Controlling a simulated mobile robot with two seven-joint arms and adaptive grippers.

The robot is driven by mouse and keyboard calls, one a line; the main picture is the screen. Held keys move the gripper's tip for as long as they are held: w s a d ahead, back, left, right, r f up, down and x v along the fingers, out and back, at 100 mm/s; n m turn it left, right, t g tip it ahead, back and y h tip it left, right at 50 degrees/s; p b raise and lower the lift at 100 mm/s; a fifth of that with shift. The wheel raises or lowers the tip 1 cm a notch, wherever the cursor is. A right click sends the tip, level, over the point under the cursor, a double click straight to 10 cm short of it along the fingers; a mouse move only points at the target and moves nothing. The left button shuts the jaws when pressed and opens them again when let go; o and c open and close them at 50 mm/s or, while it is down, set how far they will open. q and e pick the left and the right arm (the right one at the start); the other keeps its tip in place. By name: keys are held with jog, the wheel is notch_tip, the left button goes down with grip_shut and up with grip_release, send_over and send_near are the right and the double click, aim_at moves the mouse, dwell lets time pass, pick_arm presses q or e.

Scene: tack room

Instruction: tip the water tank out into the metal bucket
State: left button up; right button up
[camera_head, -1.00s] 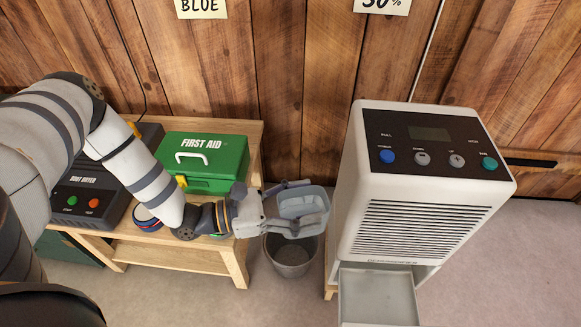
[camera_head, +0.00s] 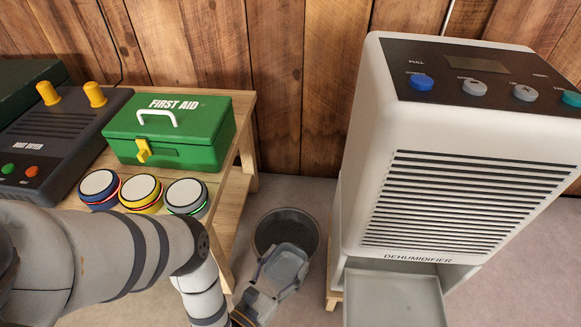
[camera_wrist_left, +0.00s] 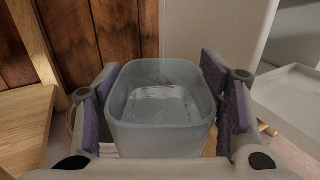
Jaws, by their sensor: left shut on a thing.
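The water tank (camera_head: 288,264) is a small translucent grey tub. My left gripper (camera_head: 281,272) is shut on it, with a finger on each of two opposite sides. The left wrist view shows the tank (camera_wrist_left: 160,134) between the purple finger pads, its open top in sight and what looks like clear water inside. The metal bucket (camera_head: 263,234) stands on the floor between the wooden bench and the dehumidifier. In the head view the tank overlaps the bucket's near rim; its height above it is hard to tell. My right gripper is not in view.
The white dehumidifier (camera_head: 440,170) stands close on the right, its empty tray bay (camera_head: 393,298) open at the front.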

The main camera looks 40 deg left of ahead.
aim_at(285, 246)
pick_arm(q)
jog(key=shift+s+d+f+n+y+b, duration=0.15)
jog(key=shift+s+f+y, duration=0.1)
jog(key=shift+f, duration=0.15)
jog(key=shift+s+a+f+n+y+b, duration=0.15)
jog(key=shift+f+y, duration=0.1)
jog(key=shift+f, duration=0.15)
jog(key=shift+d, duration=0.1)
jog(key=shift+w+r, duration=0.1)
jog(key=shift+r, duration=0.05)
jog(key=shift+w+r+g+p, duration=0.2)
jog(key=shift+g+p, duration=0.1)
jog(key=shift+p, duration=0.15)
jog(key=shift+w+a+r+n+g+p, duration=0.4)
jog(key=shift+w+a+g+p, duration=0.15)
jog(key=shift+p, duration=0.25)
jog(key=shift+w+a+r+n+g+h+p, duration=0.25)
jog(key=shift+w+a+n+g+h+p, duration=0.35)
jog(key=shift+g+p, duration=0.3)
jog(key=shift+w+a+f, duration=0.2)
jog(key=shift+w+f, duration=0.1)
jog(key=shift+w+a+f+g, duration=0.1)
jog(key=shift+w+a+g, duration=0.1)
jog(key=shift+g, duration=0.25)
jog(key=shift+w+a+f, duration=0.1)
jog(key=shift+w, duration=0.05)
